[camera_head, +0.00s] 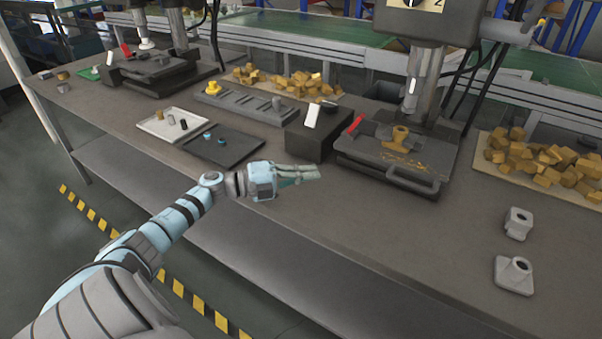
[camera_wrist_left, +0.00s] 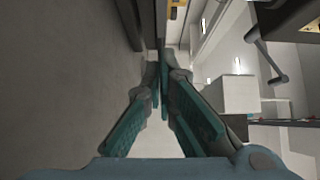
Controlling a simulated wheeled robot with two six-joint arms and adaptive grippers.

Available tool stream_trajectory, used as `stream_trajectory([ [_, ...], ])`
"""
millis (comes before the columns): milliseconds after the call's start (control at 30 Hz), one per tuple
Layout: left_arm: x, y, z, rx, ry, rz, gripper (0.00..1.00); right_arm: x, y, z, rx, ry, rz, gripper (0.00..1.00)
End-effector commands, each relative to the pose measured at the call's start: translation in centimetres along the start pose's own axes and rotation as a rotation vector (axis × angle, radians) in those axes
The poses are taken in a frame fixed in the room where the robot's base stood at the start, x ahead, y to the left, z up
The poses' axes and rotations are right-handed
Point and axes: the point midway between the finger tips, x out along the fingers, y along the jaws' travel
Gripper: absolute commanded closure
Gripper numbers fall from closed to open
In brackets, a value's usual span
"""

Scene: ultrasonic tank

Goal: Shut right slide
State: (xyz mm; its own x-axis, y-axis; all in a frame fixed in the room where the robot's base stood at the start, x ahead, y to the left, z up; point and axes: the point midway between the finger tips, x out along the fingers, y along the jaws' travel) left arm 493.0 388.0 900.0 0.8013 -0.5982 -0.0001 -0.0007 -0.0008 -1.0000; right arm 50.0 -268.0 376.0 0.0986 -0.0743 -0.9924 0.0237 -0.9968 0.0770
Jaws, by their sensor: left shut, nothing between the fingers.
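The right slide (camera_head: 365,158) is a dark flat plate with a loop handle (camera_head: 415,184) on its near side, under the right press (camera_head: 428,75). A brown part (camera_head: 400,137) stands on it amid brown crumbs, and a red lever (camera_head: 355,125) sits at its left corner. The brown part is a little nearer to me than the press's tool. My left gripper (camera_head: 314,173) is shut and empty over the table, left of the slide and apart from it. In the left wrist view its fingertips (camera_wrist_left: 164,68) meet. My right gripper is out of view.
A dark box (camera_head: 310,138) with a white switch stands between my left gripper and the back of the table. A black tray (camera_head: 235,148) lies to the left. Two grey parts (camera_head: 515,273) stand at right. The table's front strip is clear.

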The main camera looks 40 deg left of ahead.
Motion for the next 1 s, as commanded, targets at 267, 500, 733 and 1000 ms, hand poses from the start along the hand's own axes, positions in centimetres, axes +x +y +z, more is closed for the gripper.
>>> stream_trajectory([
  [267,3.3,0.1,-2.8,0.049,-0.251,-0.074,1.00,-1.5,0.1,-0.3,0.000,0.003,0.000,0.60],
  [500,2.1,-1.0,-6.0,0.007,-0.734,-0.024,1.00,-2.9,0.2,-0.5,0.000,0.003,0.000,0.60],
  [733,2.8,-0.9,-4.8,-0.003,-0.788,-0.001,1.00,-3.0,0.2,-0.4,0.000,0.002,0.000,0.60],
  [1000,6.9,-0.9,-0.7,-0.002,-0.787,-0.002,1.00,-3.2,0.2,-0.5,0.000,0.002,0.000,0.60],
])
